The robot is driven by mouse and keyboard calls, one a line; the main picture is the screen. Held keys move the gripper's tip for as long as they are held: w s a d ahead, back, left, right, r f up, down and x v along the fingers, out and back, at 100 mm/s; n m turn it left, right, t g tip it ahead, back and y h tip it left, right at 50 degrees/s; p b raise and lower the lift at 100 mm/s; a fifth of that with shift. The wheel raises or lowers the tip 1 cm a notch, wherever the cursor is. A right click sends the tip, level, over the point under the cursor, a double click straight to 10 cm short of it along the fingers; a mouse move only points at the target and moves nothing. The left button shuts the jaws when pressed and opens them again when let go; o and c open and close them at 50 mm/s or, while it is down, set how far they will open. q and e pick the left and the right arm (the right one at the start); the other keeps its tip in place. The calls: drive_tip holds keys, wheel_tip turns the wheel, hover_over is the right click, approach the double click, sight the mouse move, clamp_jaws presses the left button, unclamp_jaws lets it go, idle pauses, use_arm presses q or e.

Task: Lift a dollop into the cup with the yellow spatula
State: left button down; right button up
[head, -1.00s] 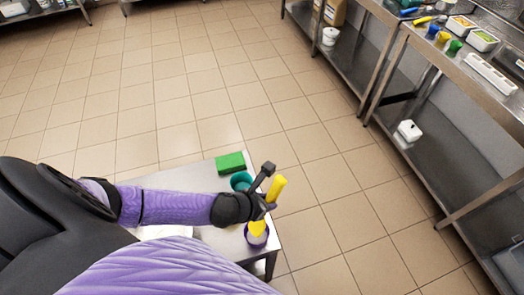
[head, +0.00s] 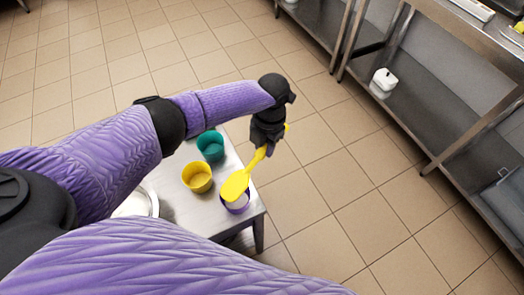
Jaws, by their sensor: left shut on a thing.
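My left gripper (head: 268,146) is shut on the handle of a yellow spatula (head: 236,185). The spatula slants down to the left, its broad head just above or at the rim of a purple cup (head: 238,207), partly covering it. I cannot tell whether the head touches the cup or carries a dollop. A yellow cup (head: 198,178) and a teal cup (head: 210,146) stand upright on the small metal table (head: 185,208). A pale round bowl (head: 137,205) is partly hidden behind my arm. My right gripper is out of view.
The small table's right edge is close to the purple cup. Tiled floor (head: 340,200) is open to the right. Steel counters (head: 480,50) stand along the right, with a white container (head: 383,82) on the lower shelf.

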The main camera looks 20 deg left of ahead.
use_arm(q)
drive_tip(key=f+b, duration=0.1)
drive_tip(key=b, duration=0.1)
drive_tip(key=f+g+b, duration=0.1)
drive_tip(key=b, duration=0.2)
drive_tip(key=shift+w+d+f+g+y, duration=0.15)
drive_tip(key=shift+w+f+g+y, duration=0.15)
drive_tip(key=shift+w, duration=0.1)
wheel_tip(320, 180, up, 3)
drive_tip(key=shift+p, duration=1.1)
drive_tip(key=shift+r, duration=0.2)
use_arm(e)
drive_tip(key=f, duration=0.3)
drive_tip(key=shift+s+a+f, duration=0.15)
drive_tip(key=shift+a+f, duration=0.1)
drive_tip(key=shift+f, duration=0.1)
